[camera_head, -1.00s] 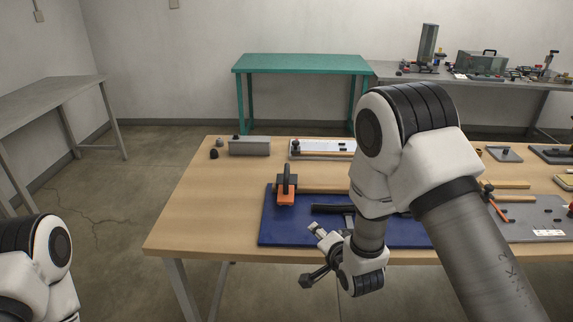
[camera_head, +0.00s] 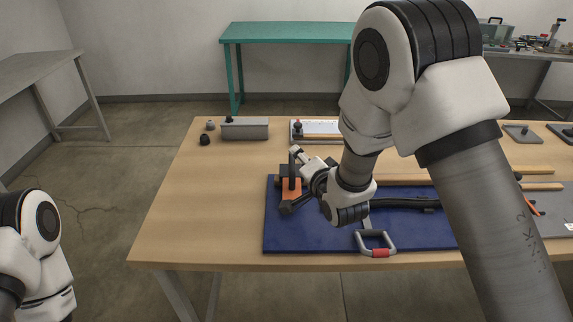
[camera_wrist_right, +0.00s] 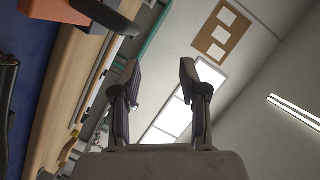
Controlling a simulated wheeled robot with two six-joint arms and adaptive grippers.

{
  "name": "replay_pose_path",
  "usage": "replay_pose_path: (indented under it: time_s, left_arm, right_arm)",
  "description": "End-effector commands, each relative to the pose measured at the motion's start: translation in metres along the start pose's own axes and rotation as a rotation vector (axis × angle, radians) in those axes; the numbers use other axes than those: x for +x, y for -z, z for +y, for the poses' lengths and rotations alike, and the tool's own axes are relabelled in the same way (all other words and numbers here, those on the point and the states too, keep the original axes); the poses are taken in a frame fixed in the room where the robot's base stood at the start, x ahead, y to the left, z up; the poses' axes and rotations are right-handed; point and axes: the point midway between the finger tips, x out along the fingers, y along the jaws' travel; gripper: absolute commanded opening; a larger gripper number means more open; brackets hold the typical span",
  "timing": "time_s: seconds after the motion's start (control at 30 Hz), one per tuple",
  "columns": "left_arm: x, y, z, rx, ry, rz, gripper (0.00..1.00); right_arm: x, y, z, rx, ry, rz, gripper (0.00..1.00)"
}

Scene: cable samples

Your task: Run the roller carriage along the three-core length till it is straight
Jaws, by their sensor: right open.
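The roller carriage, an orange block with an upright black handle (camera_head: 291,172), stands at the left of the blue board (camera_head: 310,236). My right gripper (camera_head: 293,180) is open, its fingers showing above and below the carriage in the head view. In the right wrist view, nothing is between the open fingers (camera_wrist_right: 160,78); orange and dark parts (camera_wrist_right: 105,14) at the top left seem to be the carriage. A black cable length (camera_head: 408,203) lies along the board, partly hidden by my right arm; its cores cannot be made out. My left gripper is out of view.
A grey box (camera_head: 244,129), small dark pieces and a white fixture stand along the table's back. The wooden table's left side (camera_head: 205,205) is clear.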

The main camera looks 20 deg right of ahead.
Motion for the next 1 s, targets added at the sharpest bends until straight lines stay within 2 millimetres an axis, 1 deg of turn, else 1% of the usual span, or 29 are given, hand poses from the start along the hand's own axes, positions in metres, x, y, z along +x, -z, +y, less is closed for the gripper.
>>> replay_pose_path:
  time_s: [0.03,0.1,0.23,0.3,0.37,0.47,0.7,0.8,0.9,1.0]
  left_arm:
    - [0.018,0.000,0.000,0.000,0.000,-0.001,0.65]
    - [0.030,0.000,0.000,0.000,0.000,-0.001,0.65]
    - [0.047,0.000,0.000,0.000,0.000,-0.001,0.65]
    - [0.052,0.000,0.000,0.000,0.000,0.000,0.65]
    - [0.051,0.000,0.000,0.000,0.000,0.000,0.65]
    - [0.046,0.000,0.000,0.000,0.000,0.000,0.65]
    - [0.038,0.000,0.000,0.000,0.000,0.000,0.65]
    - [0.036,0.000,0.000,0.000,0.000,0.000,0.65]
    - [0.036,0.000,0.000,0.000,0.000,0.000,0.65]
    - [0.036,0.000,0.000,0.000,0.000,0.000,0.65]
  right_arm:
    - [0.004,-0.009,0.015,0.000,0.000,0.000,0.43]
    - [0.006,-0.015,0.025,0.000,0.000,0.000,0.43]
    - [0.010,-0.024,0.039,0.000,0.000,0.000,0.43]
    - [0.011,-0.026,0.043,0.000,0.000,0.000,0.43]
    - [0.013,-0.026,0.042,0.000,0.001,0.001,0.43]
    - [0.022,-0.025,0.040,0.001,0.001,0.001,0.43]
    - [0.067,-0.024,0.039,0.001,0.001,0.001,0.43]
    - [0.081,-0.024,0.040,0.001,0.001,0.001,0.43]
    - [0.088,-0.025,0.041,0.000,-0.001,0.000,0.43]
    - [0.089,-0.025,0.041,0.000,0.000,0.000,0.43]
